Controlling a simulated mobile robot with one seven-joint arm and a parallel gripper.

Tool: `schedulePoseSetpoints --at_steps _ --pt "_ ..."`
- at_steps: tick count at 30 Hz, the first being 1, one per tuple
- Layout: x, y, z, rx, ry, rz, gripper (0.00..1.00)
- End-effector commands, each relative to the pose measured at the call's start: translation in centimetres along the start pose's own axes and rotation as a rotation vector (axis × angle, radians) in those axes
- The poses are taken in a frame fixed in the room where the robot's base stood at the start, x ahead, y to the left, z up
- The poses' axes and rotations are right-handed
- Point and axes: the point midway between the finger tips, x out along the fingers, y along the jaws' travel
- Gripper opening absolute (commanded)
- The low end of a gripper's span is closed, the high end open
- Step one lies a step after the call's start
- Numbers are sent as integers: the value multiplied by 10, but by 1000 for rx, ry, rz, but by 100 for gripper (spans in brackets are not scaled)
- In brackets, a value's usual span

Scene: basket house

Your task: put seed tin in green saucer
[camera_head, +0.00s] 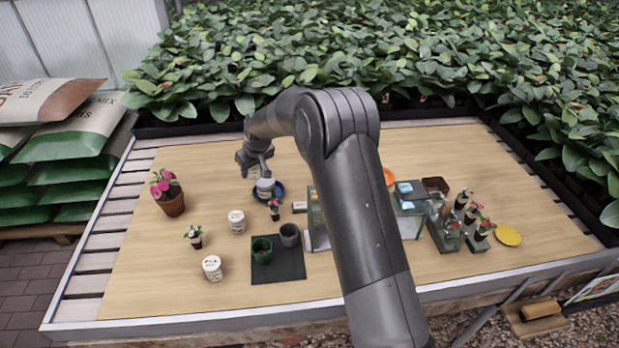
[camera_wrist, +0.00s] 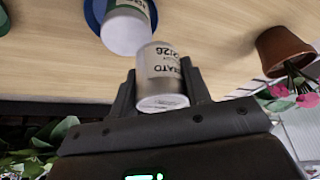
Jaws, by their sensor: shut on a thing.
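My gripper (camera_head: 256,168) is shut on a pale tin with dark lettering, a seed tin by its look (camera_wrist: 165,62). The wrist view shows the tin between the fingers (camera_wrist: 160,90). In the head view I cannot make it out clearly at my gripper. Another white tin with a green band (camera_wrist: 126,28) stands in a blue saucer (camera_wrist: 93,14), just beyond the held tin in the wrist view. In the head view this tin (camera_head: 265,189) and the blue saucer (camera_head: 281,190) are just below my gripper.
Two more white tins (camera_head: 237,222) (camera_head: 212,268) stand at left. A dark mat (camera_head: 290,270) holds a green cup (camera_head: 262,250) and a grey cup (camera_head: 290,235). A pink-flowered pot (camera_head: 170,200) stands far left. Glass containers, plants and a yellow saucer (camera_head: 507,235) are at right.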

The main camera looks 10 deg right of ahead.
Motion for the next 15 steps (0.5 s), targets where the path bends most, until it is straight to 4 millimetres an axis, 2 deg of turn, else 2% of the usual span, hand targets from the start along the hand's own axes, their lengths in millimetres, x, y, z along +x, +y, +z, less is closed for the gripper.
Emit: schedulePoseSetpoints --at_steps 1,5,9,15 --pt "-4 20 7 30 0 14 21" --pt "-16 77 31 120 0 51 21" --pt "-33 143 68 233 0 99 21" --pt "-59 224 127 387 0 163 21"
